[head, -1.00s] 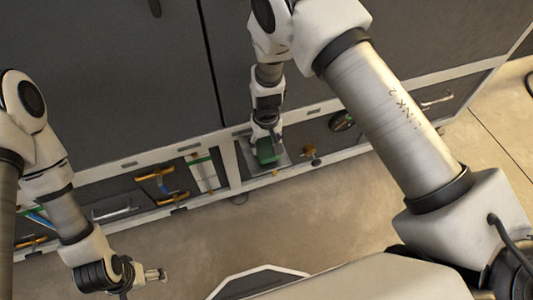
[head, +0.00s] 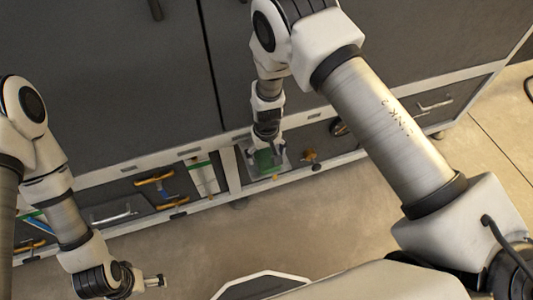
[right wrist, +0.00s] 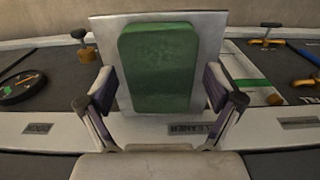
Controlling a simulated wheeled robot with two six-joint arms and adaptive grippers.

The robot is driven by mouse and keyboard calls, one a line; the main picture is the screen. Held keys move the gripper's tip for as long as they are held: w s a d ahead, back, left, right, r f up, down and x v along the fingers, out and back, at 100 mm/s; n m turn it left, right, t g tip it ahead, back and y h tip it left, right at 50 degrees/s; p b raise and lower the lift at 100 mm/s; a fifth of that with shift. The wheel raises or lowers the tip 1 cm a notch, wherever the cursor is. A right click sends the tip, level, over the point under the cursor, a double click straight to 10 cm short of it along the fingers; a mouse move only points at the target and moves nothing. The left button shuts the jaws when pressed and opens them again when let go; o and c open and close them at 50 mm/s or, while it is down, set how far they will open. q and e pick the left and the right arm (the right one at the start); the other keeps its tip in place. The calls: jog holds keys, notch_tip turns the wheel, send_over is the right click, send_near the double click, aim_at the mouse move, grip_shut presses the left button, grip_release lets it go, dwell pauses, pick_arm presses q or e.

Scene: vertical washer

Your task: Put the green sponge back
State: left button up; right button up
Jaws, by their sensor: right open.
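The green sponge (head: 264,160) lies on a light metal plate (head: 282,165) at the front panel of the grey cabinet. In the right wrist view the sponge (right wrist: 159,68) is a rounded green block, with the plate (right wrist: 106,35) showing around it. My right gripper (head: 265,152) is at the sponge; in the wrist view its fingers (right wrist: 160,92) are spread, one on each side of the sponge with gaps between. My left gripper (head: 153,279) is low at the left, away from the sponge; its fingers are too small to judge.
A label reading "CLEANER" (right wrist: 194,128) is on the white ledge below the plate. A brass knob (head: 309,155) is right of the plate. A green-and-white strip (head: 203,174) and orange handles (head: 155,179) are on the left. The floor in front (head: 330,220) is clear.

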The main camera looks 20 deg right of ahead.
aim_at(266, 154)
notch_tip(266, 154, up, 12)
jog(key=p, duration=0.1)
jog(key=s+d+f, duration=0.8)
jog(key=s+f, duration=0.3)
jog(key=s, duration=0.2)
jog(key=s+d+f, duration=0.1)
jog(key=s+f, duration=0.1)
jog(key=s, duration=1.2)
jog(key=shift+d+m, duration=0.35)
jog(key=shift+m, duration=0.05)
jog(key=shift+w, duration=0.1)
